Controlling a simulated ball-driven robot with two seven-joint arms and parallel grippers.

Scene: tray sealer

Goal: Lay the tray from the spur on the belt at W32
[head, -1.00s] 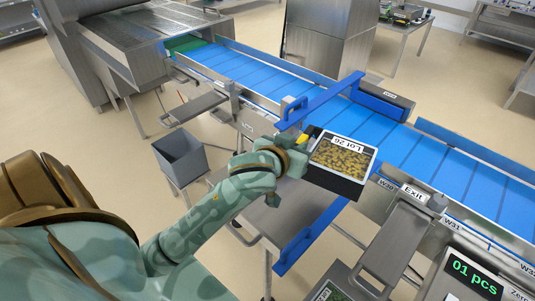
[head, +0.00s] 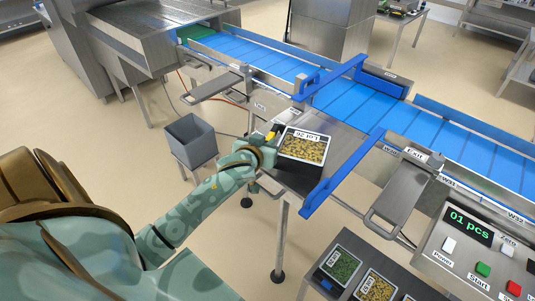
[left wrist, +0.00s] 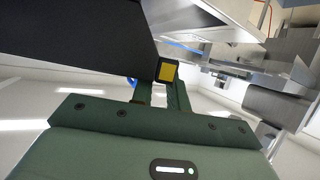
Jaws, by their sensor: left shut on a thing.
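The tray (head: 303,148) is black with a clear-topped yellow-brown filling and a "Lot 26" label. My left gripper (head: 272,137) is shut on its left edge in the head view. The tray is over the steel spur plate (head: 338,142), between two blue rails; I cannot tell whether it touches the plate. In the left wrist view the fingers (left wrist: 163,88) are at the dark tray underside or side (left wrist: 75,50). The blue belt (head: 355,115) runs behind the spur. The W32 label (head: 515,217) is on the belt frame at right. My right gripper is not in view.
One blue rail (head: 342,172) borders the spur at right; another blue bar (head: 335,78) crosses the belt. An Exit arm plate (head: 405,190) and a control panel (head: 470,235) stand at right. Several trays (head: 341,265) lie lower down. The belt near W31 and W32 is clear.

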